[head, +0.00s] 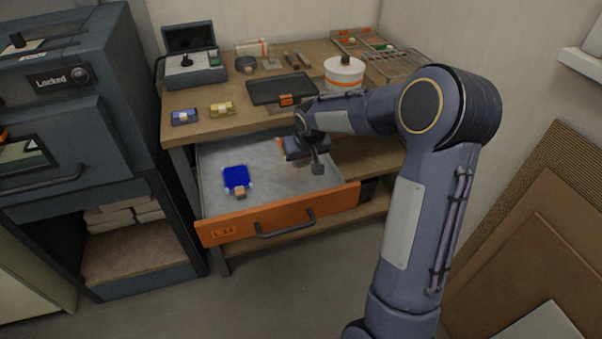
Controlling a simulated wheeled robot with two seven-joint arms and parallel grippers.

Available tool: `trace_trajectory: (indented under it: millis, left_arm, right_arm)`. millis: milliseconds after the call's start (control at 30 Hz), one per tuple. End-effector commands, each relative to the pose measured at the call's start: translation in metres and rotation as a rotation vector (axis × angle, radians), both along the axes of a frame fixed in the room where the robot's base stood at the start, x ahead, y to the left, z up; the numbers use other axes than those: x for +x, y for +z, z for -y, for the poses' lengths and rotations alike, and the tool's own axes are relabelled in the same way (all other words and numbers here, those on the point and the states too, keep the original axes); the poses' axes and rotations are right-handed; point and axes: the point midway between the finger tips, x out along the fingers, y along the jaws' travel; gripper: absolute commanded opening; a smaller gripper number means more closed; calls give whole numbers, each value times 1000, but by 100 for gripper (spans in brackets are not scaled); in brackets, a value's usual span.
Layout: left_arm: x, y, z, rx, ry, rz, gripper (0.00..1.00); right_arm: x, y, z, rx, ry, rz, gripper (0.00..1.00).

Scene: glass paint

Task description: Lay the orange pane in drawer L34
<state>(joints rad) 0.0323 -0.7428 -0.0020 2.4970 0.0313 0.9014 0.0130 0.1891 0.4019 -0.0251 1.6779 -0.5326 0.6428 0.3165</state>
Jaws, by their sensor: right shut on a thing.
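My right gripper (312,165) is low over the right part of the drawer and shut. An orange edge (281,148) shows just left of the gripper; it looks like the orange pane in its jaws, mostly hidden by the gripper. I cannot tell whether it touches the drawer floor. My left gripper is out of view.
A dark tray (270,90) with a small orange piece (287,100) at its front edge lies on the bench (235,122). A blue piece (184,117), a yellow piece (221,109), a white pot (344,72) and a wire rack (399,66) also stand there. A locked cabinet (60,120) is at left.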

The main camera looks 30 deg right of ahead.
Motion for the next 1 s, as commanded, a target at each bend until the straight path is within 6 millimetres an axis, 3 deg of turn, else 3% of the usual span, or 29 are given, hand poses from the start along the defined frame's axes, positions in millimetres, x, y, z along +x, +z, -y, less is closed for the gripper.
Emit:
trace_trajectory:
  millis: [267, 700, 1000]
  left_arm:
    - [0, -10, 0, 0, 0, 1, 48]
    - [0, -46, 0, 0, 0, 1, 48]
    - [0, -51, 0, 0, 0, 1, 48]
  right_arm:
    - [1, -12, 4, 1, -4, 1, 0]
    - [1, -60, 3, 1, -4, 1, 0]
    - [1, -66, 3, 2, -3, 3, 0]
